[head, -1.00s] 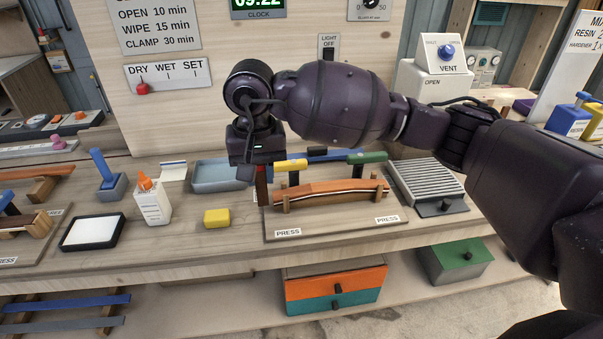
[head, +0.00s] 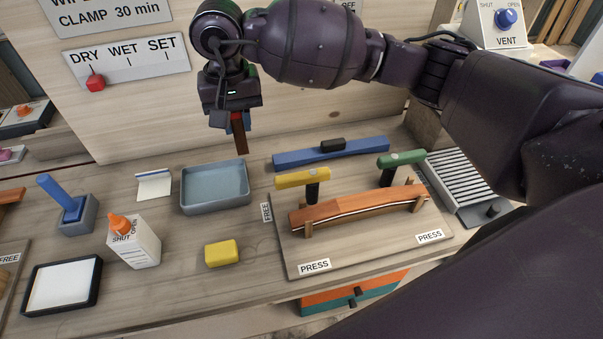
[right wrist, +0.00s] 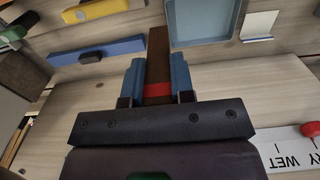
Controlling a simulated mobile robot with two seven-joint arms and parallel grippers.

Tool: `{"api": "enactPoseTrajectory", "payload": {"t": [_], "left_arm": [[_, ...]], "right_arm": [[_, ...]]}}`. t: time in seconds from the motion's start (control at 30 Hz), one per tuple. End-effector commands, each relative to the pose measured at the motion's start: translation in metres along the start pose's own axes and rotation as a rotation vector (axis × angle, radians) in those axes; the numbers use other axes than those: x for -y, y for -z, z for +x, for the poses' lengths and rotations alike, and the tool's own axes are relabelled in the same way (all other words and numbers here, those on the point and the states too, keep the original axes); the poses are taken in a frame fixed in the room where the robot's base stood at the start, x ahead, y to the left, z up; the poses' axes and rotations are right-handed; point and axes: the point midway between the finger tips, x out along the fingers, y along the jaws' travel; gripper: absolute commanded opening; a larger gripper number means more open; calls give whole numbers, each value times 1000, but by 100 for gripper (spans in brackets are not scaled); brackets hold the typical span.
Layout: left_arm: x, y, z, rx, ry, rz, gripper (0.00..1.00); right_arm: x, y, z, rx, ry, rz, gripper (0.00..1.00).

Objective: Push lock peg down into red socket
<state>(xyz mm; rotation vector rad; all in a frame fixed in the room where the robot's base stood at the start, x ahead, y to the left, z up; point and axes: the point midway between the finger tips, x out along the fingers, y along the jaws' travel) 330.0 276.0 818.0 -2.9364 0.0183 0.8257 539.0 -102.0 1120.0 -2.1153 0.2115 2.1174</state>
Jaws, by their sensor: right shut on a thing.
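My right gripper (head: 237,123) is shut on a dark brown bar (head: 241,142) with a red band, and holds it pointing down above the bench, near the back board. In the right wrist view the brown bar (right wrist: 158,45) sits between the blue finger pads of the gripper (right wrist: 157,72), with the red band at the pads. I cannot tell if this bar is the lock peg. A blue peg (head: 64,195) stands tilted in a grey block (head: 77,222) at the left. I make out no clear red socket. My left gripper is out of view.
A blue-grey tray (head: 215,208) lies below the gripper. Right of it are a blue bar (head: 345,152) and a press board (head: 375,252) with a curved wooden strip (head: 355,205), yellow clamp (head: 302,179) and green clamp (head: 400,159).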

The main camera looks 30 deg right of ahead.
Motion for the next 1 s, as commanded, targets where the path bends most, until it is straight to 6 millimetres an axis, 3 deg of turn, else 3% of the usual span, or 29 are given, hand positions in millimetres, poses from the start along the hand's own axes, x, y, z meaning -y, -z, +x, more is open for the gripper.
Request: {"api": "enactPoseTrajectory", "payload": {"t": [0.7, 1.0], "left_arm": [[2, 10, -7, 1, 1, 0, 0], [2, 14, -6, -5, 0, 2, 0]], "right_arm": [[0, -1, 139, 4, -1, 1, 0], [0, 0, 160, 2, 0, 1, 0]]}}
